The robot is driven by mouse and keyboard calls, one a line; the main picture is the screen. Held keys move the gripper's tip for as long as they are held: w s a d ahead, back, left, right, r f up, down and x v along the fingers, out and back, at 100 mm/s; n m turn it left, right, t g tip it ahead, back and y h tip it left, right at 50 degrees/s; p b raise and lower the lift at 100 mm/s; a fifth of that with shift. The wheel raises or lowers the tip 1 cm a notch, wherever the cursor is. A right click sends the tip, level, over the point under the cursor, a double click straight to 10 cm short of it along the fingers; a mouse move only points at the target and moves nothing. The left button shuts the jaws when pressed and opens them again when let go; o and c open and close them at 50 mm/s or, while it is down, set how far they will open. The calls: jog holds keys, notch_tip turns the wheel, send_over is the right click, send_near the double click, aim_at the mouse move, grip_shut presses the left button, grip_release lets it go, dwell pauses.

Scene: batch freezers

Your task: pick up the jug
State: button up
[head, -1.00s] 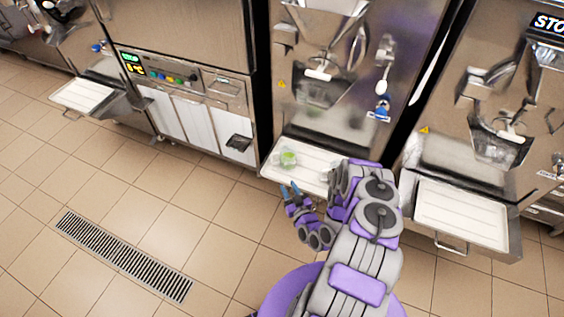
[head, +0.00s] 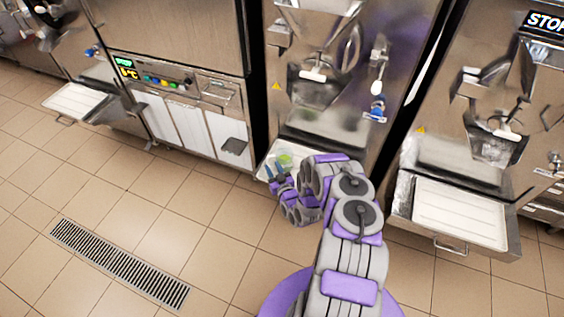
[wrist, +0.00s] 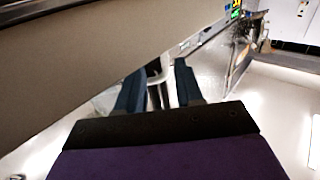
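The jug (head: 285,160) looks like a small clear vessel with something green in it. It stands on the white tray of the middle machine, partly hidden by my arm in the head view. My gripper (head: 275,172) is at the tray's front edge, just left of and in front of the jug. In the wrist view, the two dark blue fingers of my gripper (wrist: 159,85) are apart. A pale upright strip shows between them, perhaps the jug's handle; I cannot tell whether they touch it.
Another tray (head: 460,215) juts out at right, and one more (head: 78,101) at far left. A control panel (head: 165,80) is on the cabinet at left. The tiled floor around the drain grate (head: 120,262) is clear.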

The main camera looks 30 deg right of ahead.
aim_at(268, 161)
jog(key=w+b, duration=0.1)
jog(key=w, duration=0.4)
grip_shut()
dwell(0.3)
